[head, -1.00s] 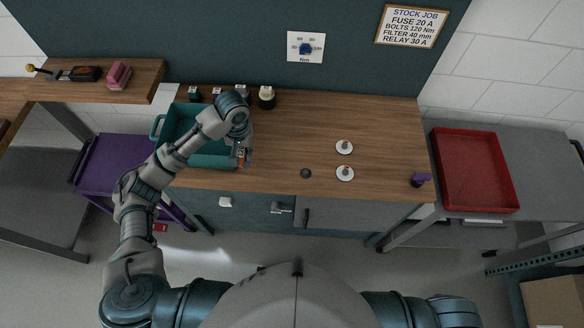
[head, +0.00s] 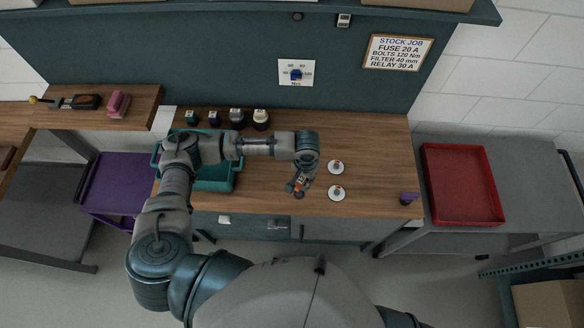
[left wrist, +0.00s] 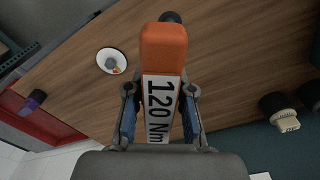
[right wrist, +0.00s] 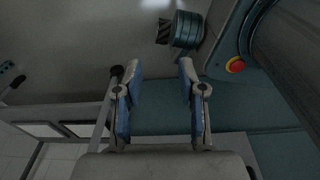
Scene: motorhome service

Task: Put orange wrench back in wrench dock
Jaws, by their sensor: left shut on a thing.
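My left gripper (head: 300,184) is shut on the orange wrench (left wrist: 164,48), which carries a white label reading "120 Nm". In the head view the wrench is a small orange patch between the fingers, above the front middle of the wooden bench. A dark round piece (left wrist: 170,17) shows just past the wrench's orange end in the left wrist view; I cannot tell whether it is part of the wrench or lies on the bench. I cannot make out the wrench dock for certain. My right gripper (right wrist: 160,78) is open and empty, away from the bench.
Two white discs (head: 336,193) with small pegs sit right of my left gripper, with a purple piece (head: 409,198) beyond. A teal bin (head: 222,183) stands left, partly behind my arm. Several jars (head: 261,119) line the back. A red tray (head: 462,184) is at right.

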